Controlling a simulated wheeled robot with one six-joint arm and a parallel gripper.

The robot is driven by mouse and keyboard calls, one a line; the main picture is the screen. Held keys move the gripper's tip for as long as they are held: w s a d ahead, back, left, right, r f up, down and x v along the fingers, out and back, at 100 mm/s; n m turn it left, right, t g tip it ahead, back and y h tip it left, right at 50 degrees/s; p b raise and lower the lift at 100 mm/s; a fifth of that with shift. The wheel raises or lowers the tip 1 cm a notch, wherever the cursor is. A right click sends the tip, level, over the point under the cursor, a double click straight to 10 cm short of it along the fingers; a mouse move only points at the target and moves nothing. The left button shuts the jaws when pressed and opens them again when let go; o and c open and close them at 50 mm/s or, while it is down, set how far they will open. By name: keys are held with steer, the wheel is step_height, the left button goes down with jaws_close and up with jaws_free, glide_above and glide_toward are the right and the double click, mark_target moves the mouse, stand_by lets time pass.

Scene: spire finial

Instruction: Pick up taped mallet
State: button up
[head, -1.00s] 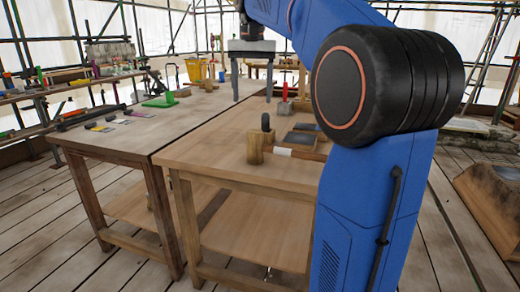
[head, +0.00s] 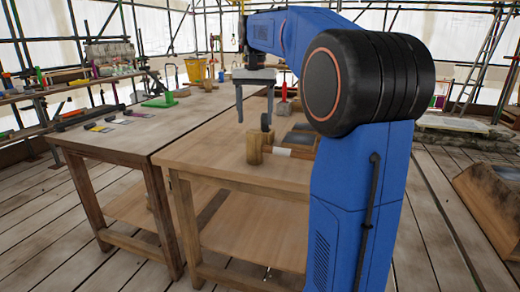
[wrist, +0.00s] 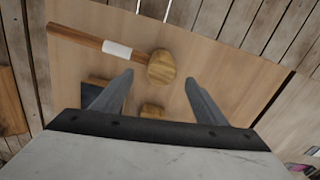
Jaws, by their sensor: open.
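The taped mallet lies on the near wooden workbench. My arm hides the handle's far end in the head view. In the wrist view the mallet head (wrist: 162,67) appears between the fingertips, with the tape (wrist: 117,48) and brown handle (wrist: 75,38) running to the upper left. My gripper (head: 255,116) is open and empty, fingers pointing down, above the bench and apart from the mallet. It also shows in the wrist view (wrist: 159,77).
A black-topped knob (head: 265,122) and dark plates (head: 300,139) are close behind the mallet. A red-handled tool (head: 283,92) stands farther back. A second bench (head: 125,135) adjoins on the left, with a green tool (head: 160,101). The near bench's front left is clear.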

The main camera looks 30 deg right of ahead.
mark_target(254, 132)
steer(key=shift+a+f, duration=0.15)
steer(key=shift+f, duration=3.35)
steer(key=c, duration=1.2)
